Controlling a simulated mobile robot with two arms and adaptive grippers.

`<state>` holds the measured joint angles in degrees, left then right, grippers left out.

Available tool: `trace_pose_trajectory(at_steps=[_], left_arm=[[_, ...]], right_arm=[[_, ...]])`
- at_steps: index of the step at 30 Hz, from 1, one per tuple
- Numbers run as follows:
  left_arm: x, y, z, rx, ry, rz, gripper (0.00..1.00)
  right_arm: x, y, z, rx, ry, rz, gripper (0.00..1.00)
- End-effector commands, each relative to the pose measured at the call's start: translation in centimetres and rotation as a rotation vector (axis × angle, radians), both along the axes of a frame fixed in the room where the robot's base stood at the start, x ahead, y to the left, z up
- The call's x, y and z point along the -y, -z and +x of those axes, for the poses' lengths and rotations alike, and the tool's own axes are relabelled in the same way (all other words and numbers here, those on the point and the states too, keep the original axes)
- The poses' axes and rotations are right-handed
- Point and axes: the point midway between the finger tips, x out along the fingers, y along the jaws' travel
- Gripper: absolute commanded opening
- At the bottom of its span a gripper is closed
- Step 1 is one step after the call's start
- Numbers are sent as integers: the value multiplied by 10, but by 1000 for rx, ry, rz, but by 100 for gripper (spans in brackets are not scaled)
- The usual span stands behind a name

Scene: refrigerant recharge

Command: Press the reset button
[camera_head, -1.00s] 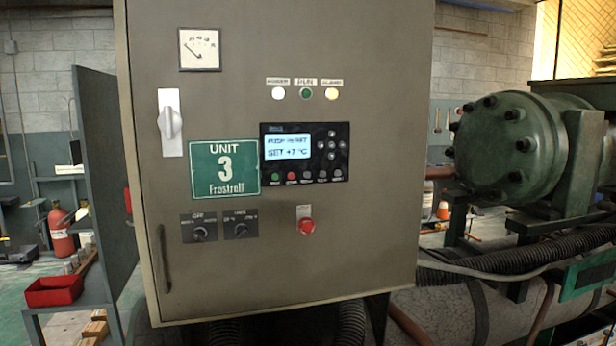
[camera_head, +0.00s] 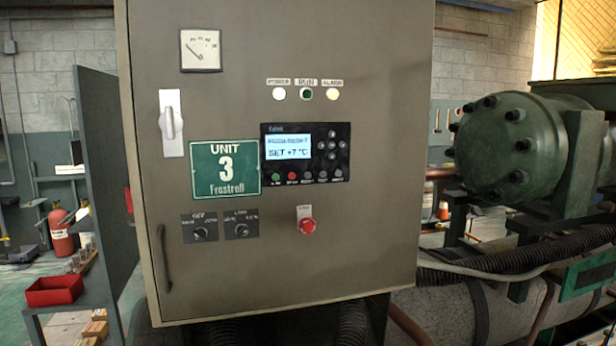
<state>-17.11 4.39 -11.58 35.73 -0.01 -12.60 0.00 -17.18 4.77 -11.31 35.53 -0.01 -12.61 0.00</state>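The grey control cabinet (camera_head: 370,230) marked Unit 3 faces me. A black controller panel (camera_head: 342,135) on its door has a lit display (camera_head: 289,146); its lower line reads SET +7 °C and its upper line seems to read PUSH RESET. Below the display is a row of small buttons: a green one (camera_head: 276,176), a red one (camera_head: 292,176) and several grey ones. The middle grey button (camera_head: 307,175) may be the reset button, but its label is too small to read surely. Nothing touches the panel. Neither gripper is in view.
A larger red knob (camera_head: 306,225) sits lower on the door, with two selector switches (camera_head: 220,228) to its left. The power lamp (camera_head: 279,94) and alarm lamp (camera_head: 333,94) look lit. A green compressor (camera_head: 510,148) stands right. The space before the door looks clear.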

Motion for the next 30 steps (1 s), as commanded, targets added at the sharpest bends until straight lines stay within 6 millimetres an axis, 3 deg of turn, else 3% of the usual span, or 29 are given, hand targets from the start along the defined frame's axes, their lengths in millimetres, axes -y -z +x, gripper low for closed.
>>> trace_pose_trajectory(at_steps=[30], left_arm=[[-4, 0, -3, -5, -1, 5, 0]], right_arm=[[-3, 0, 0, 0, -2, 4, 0]])
